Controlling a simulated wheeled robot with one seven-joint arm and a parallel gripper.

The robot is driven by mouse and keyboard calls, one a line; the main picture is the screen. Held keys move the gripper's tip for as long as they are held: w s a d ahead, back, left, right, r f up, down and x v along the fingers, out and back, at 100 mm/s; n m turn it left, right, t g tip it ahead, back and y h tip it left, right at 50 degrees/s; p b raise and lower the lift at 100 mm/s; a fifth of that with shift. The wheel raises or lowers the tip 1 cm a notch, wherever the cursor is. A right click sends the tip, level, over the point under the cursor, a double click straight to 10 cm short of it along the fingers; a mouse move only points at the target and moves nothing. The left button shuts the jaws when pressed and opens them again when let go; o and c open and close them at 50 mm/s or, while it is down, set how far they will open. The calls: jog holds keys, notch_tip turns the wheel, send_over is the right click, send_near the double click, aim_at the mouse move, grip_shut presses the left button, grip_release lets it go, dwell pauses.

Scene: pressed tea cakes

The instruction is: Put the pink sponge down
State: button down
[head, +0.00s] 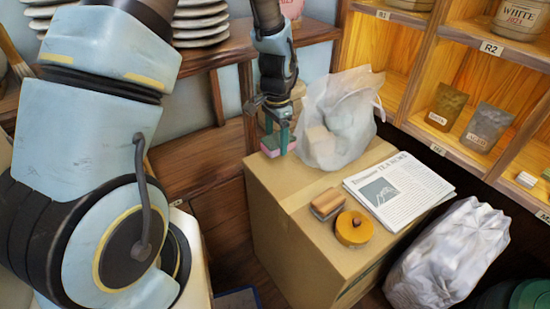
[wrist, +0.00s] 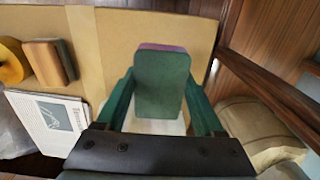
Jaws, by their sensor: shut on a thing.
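The pink sponge (head: 271,152) is held at the far left corner of the cardboard box (head: 270,199). In the wrist view the sponge (wrist: 162,84) shows a dark green face with a thin pink-purple edge. My gripper (head: 278,143) points down and is shut on the sponge, with one green finger on each side. The sponge is over or at the box top; I cannot tell whether it touches. The bare box top (wrist: 116,35) shows around it in the wrist view.
On the box are a clear plastic bag (head: 345,110) close right of my gripper, a newspaper (head: 399,191), a brown brush-like block (head: 327,203) and an orange round item (head: 354,228). Shelves (head: 440,148) stand at right. The box's front left top is bare.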

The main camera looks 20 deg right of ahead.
aim_at(276, 139)
notch_tip(276, 139, down, 7)
jog(key=shift+f+p, duration=0.2)
jog(key=shift+p, duration=0.25)
jog(key=shift+f, duration=0.1)
grip_release()
notch_tip(276, 139, up, 12)
jog(key=shift+r+b, duration=0.15)
jog(key=shift+b, duration=0.75)
jog(key=s+a+r+n, duration=0.1)
jog(key=a+r+n, duration=0.2)
jog(key=a, duration=0.5)
jog(key=s+a+r+n+t, duration=0.1)
jog(key=s+a+r+n, duration=0.1)
jog(key=a+n, duration=0.4)
jog(key=s+a+r+n, duration=0.2)
jog(key=a+r+n, duration=0.2)
jog(key=a, duration=0.8)
jog(key=shift+a+r+n+t, duration=0.25)
jog(key=shift+r+n+t, duration=0.05)
jog(key=shift+r+n, duration=0.1)
